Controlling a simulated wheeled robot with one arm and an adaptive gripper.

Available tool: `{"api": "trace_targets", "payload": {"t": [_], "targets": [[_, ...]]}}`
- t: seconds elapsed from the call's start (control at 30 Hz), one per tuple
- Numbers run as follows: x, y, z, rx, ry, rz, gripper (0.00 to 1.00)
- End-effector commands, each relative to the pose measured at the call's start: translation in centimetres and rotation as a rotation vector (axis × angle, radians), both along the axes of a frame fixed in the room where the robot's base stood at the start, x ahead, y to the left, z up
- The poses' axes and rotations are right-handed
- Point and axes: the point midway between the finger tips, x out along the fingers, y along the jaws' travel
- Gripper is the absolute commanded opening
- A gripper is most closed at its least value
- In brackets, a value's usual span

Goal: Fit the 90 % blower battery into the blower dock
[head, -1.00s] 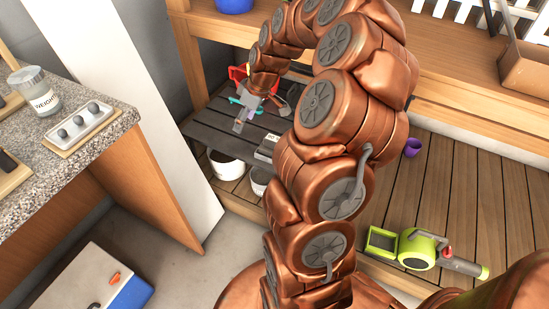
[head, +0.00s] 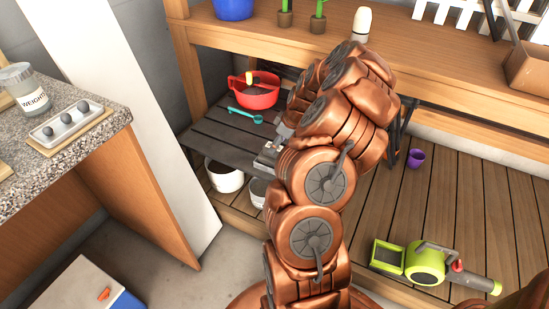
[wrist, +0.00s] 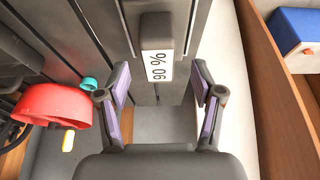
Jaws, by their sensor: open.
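The battery labelled 90 % (wrist: 157,65) is grey with a white label and lies on the dark slatted shelf (head: 222,140). In the head view the battery (head: 268,154) is partly hidden by my arm. In the wrist view my gripper (wrist: 160,85) is open and empty, with one finger to each side of the battery's labelled end; I cannot tell whether they touch it.
A purple cup (head: 415,158) stands on the deck. A wooden bench (head: 270,43) runs above. The deck around the blower is mostly clear.

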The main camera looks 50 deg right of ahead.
Motion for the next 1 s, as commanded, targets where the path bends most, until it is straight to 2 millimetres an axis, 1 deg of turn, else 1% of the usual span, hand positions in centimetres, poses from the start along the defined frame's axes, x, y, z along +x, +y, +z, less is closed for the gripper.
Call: {"api": "trace_targets", "payload": {"t": [0.03, 0.2, 0.3, 0.5, 0.57, 1.0], "targets": [[0.3, 0.1, -0.8, 0.001, 0.004, 0.002, 0.67], [1.3, 0.3, -2.7, 0.002, 0.003, 0.001, 0.67], [1.5, 0.3, -3.2, 0.000, 0.000, 0.000, 0.67], [1.6, 0.3, -3.2, -0.001, 0.000, 0.000, 0.67], [1.6, 0.3, -3.2, 0.000, 0.000, 0.000, 0.61], [1.5, 0.3, -3.2, 0.000, 0.000, 0.000, 0.16]]}}
